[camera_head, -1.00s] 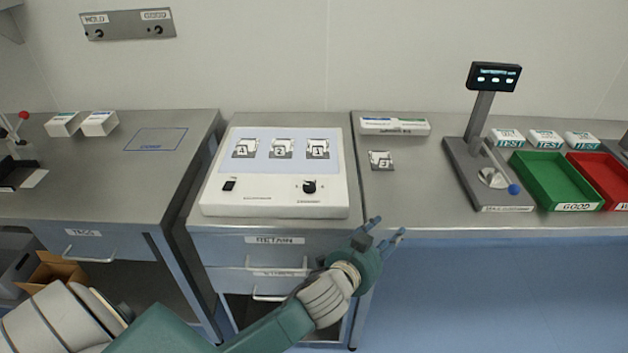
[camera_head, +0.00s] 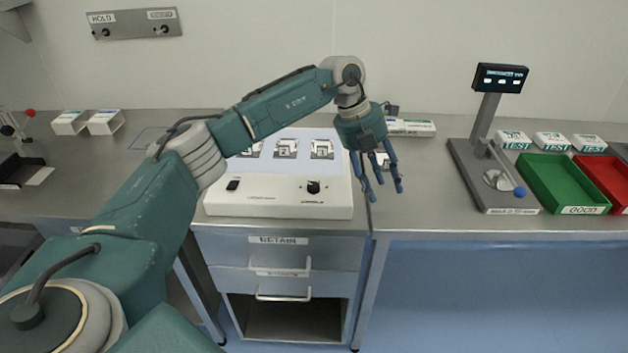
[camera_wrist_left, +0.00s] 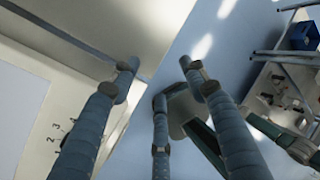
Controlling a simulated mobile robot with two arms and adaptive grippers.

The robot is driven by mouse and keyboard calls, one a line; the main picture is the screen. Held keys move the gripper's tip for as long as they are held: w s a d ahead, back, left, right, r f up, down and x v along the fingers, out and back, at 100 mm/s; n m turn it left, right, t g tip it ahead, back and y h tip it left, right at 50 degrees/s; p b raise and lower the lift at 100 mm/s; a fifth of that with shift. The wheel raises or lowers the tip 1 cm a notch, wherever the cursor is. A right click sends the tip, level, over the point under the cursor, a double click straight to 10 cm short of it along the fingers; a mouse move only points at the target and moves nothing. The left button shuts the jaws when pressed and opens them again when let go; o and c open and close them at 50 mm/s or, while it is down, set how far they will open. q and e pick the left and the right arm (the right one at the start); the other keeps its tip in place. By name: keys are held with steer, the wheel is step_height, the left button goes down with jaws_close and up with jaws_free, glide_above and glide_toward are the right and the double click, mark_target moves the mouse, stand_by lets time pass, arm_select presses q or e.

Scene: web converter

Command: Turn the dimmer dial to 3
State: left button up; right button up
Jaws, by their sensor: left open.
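The dimmer dial (camera_head: 314,187) is a small black knob on the front right of the white light box (camera_head: 270,208). Its pointer direction is too small to read. In the left wrist view, printed scale numbers (camera_wrist_left: 62,130), with 3 among them, show on the light box panel (camera_wrist_left: 40,115) at the left; the knob is not clearly visible there, with a finger passing close by. My left gripper (camera_head: 384,193) is open and empty, fingers pointing down, just right of the light box and the dial, above the gap and bench edge. It also shows in the left wrist view (camera_wrist_left: 158,78). My right gripper is not in view.
A black switch (camera_head: 233,185) is on the box's left front. Numbered samples (camera_head: 287,149) lie on its lit panel, partly behind my forearm. At the right stand a tester with a screen (camera_head: 500,77), a green tray (camera_head: 560,180) and a red tray (camera_head: 607,175). Drawers (camera_head: 280,262) are below.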

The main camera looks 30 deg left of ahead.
mark_target(314, 185)
arm_select(q)
steer(key=s+a+r+n+g+y, duration=0.1)
steer(key=s+a+r+y, duration=0.15)
steer(key=a, duration=0.55)
steer(key=s+a+r+n+y, duration=0.15)
steer(key=a+r, duration=0.25)
steer(key=a, duration=0.4)
steer(key=shift+y, duration=0.3)
steer(key=f+p, duration=0.1)
steer(key=f, duration=0.6)
steer(key=f+p, duration=0.1)
steer(key=f, duration=0.3)
steer(key=shift+w+a+f+p, duration=0.1)
steer(key=shift+w+a+p, duration=0.1)
steer(key=shift+w+p, duration=0.1)
steer(key=shift+c, duration=0.3)
jaws_close()
